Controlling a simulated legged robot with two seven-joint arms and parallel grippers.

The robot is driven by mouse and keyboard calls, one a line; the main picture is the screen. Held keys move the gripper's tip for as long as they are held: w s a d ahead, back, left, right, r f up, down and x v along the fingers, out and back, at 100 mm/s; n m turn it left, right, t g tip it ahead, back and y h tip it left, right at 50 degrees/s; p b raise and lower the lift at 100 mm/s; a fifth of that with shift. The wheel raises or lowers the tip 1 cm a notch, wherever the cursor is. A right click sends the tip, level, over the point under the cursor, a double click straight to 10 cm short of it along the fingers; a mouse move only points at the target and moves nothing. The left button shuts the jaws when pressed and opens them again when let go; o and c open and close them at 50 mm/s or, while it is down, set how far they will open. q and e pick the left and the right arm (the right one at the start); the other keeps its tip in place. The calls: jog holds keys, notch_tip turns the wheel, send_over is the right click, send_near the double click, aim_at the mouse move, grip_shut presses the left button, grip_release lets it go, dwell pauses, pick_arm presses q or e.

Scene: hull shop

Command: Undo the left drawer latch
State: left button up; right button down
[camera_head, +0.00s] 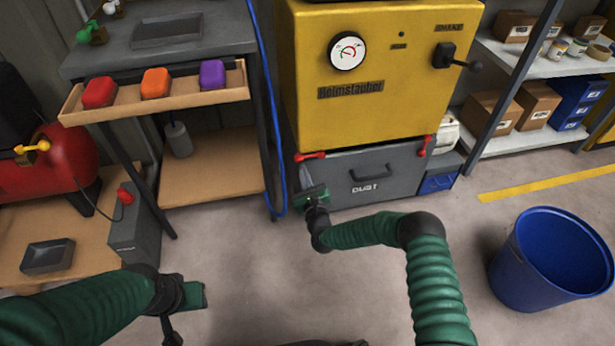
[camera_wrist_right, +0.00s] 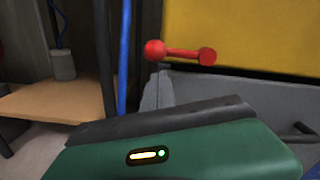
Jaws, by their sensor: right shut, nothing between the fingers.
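The left drawer latch (camera_head: 310,156) is a red lever at the upper left corner of the grey dust drawer (camera_head: 401,189). It lies nearly level, and its larger knob points left in the right wrist view (camera_wrist_right: 180,52). My right gripper (camera_head: 301,174) is shut and empty, just below the latch and in front of the drawer's left side. In the wrist view its grey tip (camera_wrist_right: 157,92) shows below the knob, with a visible gap. My left gripper (camera_head: 190,297) is low at the left, far from the latch; its fingers are not clear.
The right latch (camera_head: 426,146) is red and stands steeply. The yellow machine (camera_head: 400,100) sits above the drawer. A workbench leg and blue hose (camera_head: 270,120) run close on the left. A blue bin (camera_head: 552,255) stands at the right. The floor in front is open.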

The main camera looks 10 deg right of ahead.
pick_arm(q)
jog(key=shift+f, duration=0.2)
pick_arm(e)
jog(key=shift+a+r+m, duration=0.25)
jog(key=shift+r+m, duration=0.25)
jog(key=shift+m, duration=0.5)
